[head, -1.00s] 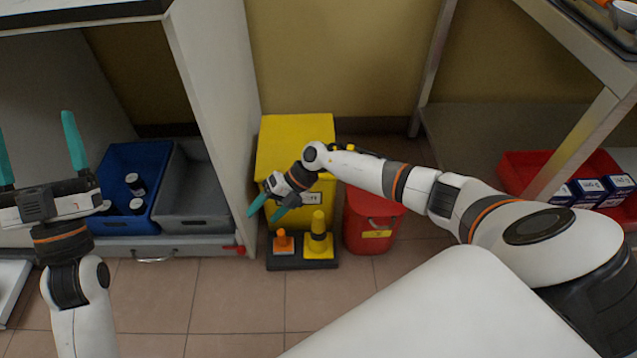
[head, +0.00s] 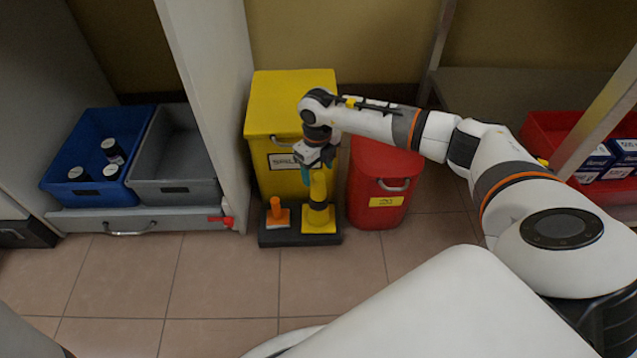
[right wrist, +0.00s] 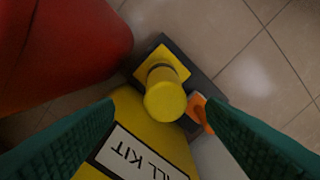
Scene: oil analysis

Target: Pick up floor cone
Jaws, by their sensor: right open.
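A yellow cone with a dark band (head: 319,216) stands upright on a dark base tray (head: 270,239) on the floor. Contact cannot be told. My left gripper is out of view.
A yellow spill kit bin (head: 285,95) stands right behind the cones. A red bin (head: 378,205) is close on the right. A cabinet with a blue crate (head: 60,165) and a grey crate (head: 172,189) is left. The floor in front (head: 200,280) is clear.

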